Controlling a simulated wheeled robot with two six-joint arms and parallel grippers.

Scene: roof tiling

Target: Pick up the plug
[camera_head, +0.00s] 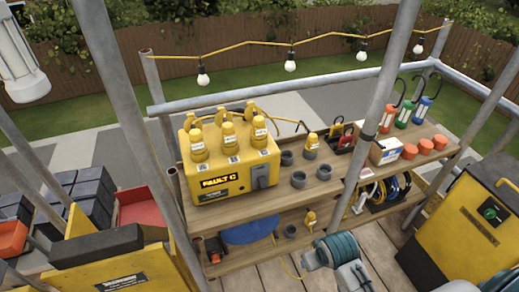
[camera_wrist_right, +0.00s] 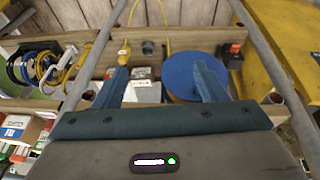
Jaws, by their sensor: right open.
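A yellow plug (camera_head: 310,218) with a pale label stands on the lower shelf in the head view. It also shows in the right wrist view (camera_wrist_right: 124,52), just beyond the tip of the left-hand finger. My right gripper (camera_head: 328,250) is in front of the lower shelf, on the near side of this plug. In the wrist view its two teal fingers are wide apart (camera_wrist_right: 160,75) with nothing gripped between them. Another yellow plug (camera_head: 312,142) stands in a grey socket on the upper shelf. My left gripper cannot be made out.
A yellow box marked FAULT C (camera_head: 218,183) with several yellow plugs on top stands on the upper shelf. A grey cup (camera_head: 291,231) and a blue disc (camera_head: 250,230) are left of the lower plug. A scaffold pole (camera_head: 370,135) rises to its right.

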